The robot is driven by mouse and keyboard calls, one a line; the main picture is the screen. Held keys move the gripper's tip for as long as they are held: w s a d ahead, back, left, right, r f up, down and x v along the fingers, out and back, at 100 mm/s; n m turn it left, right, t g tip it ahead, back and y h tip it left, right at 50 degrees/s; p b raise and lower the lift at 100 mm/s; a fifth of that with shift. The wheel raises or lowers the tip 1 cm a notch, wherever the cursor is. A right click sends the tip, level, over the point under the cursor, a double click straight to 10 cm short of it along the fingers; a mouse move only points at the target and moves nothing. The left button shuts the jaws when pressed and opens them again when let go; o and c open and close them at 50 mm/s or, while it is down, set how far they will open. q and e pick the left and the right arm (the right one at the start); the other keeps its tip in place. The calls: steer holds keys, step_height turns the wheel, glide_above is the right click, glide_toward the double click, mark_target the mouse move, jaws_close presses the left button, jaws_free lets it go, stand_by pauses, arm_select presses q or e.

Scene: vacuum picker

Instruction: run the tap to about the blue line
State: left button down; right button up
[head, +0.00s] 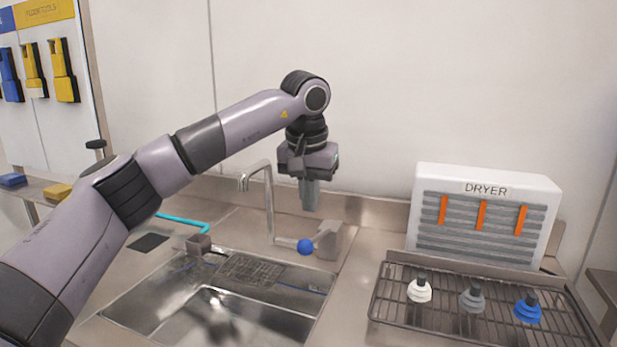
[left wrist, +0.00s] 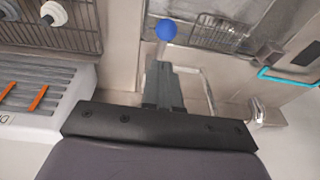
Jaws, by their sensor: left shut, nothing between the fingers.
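The tap (head: 268,195) stands behind the sink, its spout bent over to the left. I see no stream under the spout. A blue ball (head: 305,246) tips its lever, low beside the grey block at the tap's right. The steel sink (head: 133,303) has a shiny floor; I cannot tell whether it holds water. A faint blue line (head: 313,291) shows on its inner wall. My left gripper (head: 309,207) is shut and empty, pointing down above the lever. In the left wrist view the blue ball (left wrist: 166,29) appears just beyond the fingertips (left wrist: 163,66). My right gripper is out of view.
A white dryer (head: 487,215) and a wire rack (head: 450,325) with several suction cups stand at the right. A cyan hose (head: 185,222) lies at the sink's back left. A tool board (head: 40,120) hangs at the far left.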

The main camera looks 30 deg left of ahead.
mark_target(307, 240)
arm_select(q)
steer(key=f, duration=0.6)
steer(key=shift+s+a, duration=0.15)
steer(key=shift+a, duration=0.05)
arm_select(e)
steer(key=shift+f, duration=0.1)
